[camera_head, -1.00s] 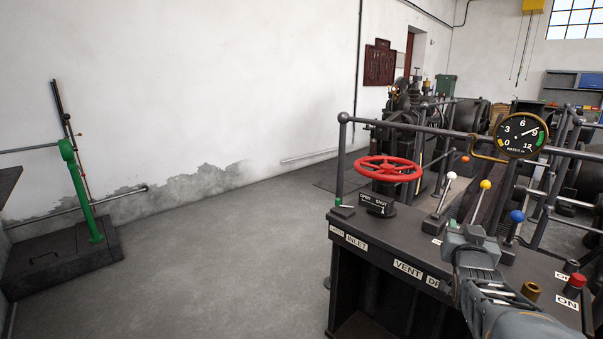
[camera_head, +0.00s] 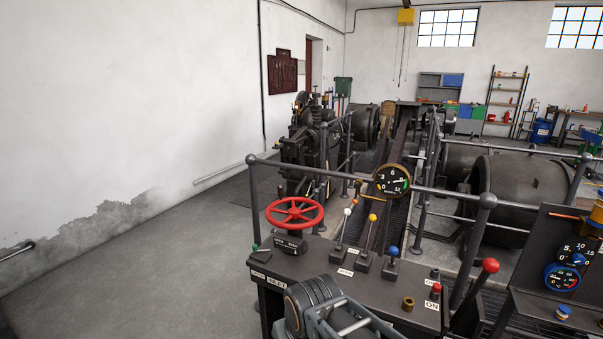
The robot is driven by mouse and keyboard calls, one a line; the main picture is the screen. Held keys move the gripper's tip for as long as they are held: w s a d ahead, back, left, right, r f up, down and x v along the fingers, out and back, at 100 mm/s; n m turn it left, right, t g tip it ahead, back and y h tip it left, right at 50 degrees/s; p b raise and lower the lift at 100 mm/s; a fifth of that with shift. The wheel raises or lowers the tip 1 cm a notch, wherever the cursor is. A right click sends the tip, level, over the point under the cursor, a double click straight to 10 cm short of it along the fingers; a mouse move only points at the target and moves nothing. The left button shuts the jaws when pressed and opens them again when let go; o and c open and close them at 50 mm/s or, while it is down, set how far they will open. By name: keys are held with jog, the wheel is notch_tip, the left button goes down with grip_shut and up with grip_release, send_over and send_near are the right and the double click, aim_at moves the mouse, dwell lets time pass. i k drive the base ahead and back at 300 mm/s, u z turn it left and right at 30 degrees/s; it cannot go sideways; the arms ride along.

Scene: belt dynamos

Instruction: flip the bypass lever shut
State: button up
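No lever on the dark console (camera_head: 345,272) carries a name I can read as bypass, so I cannot tell which one it is. Three short levers stand in a row behind the top: a white-knobbed lever (camera_head: 343,222), a yellow-knobbed lever (camera_head: 368,236) and a blue-knobbed lever (camera_head: 392,258). A bigger red-knobbed lever (camera_head: 489,266) leans up to the right at the console's right end. My gripper (camera_head: 335,314) shows only in part at the bottom edge, in front of the console and apart from these levers. Its fingertips cannot be made out.
A red handwheel (camera_head: 295,212) stands at the console's left. A round gauge (camera_head: 391,181) hangs on the grey railing (camera_head: 350,176) behind the levers. A panel with a blue gauge (camera_head: 561,278) stands at right. The floor (camera_head: 150,270) to the left is clear.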

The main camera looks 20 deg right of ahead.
aim_at(393, 251)
jog(key=z, duration=1.35)
